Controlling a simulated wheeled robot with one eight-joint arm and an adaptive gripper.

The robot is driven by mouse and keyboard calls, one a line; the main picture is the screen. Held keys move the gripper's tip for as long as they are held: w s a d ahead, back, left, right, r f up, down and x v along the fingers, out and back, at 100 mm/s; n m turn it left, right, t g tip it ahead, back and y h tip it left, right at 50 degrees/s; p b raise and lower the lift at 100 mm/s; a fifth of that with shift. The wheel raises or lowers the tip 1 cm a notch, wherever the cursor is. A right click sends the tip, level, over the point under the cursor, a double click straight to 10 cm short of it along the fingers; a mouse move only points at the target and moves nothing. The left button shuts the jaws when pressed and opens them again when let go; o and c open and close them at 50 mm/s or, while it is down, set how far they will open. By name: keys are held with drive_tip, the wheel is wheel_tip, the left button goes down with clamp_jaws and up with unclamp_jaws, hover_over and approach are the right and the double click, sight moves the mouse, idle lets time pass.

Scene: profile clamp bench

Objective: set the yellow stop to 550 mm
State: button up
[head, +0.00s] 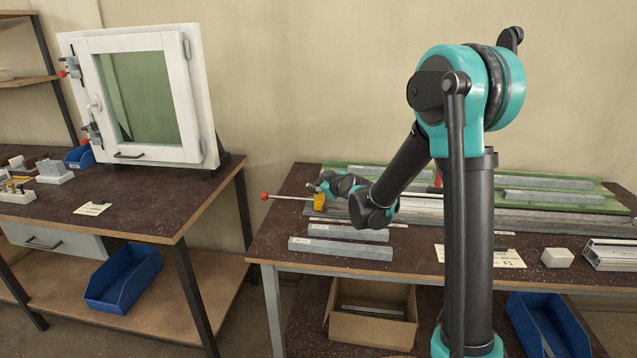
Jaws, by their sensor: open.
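The yellow stop (320,201) is at the left end of the long grey profile bench rail (560,217) on the right-hand table. My gripper (316,187) is at the stop, just above and beside it in this view. Its fingers are small and dark here; they are open. Whether they touch the stop or stand around it cannot be told. My forearm hides part of the rail to the right of the stop. Scale marks and the 550 mm position cannot be read.
A red-knobbed rod (265,196) sticks out left of the rail. Grey bars (340,248) lie in front, others on a green board (350,169) behind. A paper card (480,259) and white block (557,258) lie at the front. A white window frame (150,95) stands on the left table.

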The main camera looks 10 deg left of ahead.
drive_tip(key=shift+s+d, duration=0.1)
drive_tip(key=v, duration=1.1)
drive_tip(key=shift+s+r, duration=0.2)
drive_tip(key=shift+s, duration=0.1)
drive_tip(key=shift+d, duration=0.15)
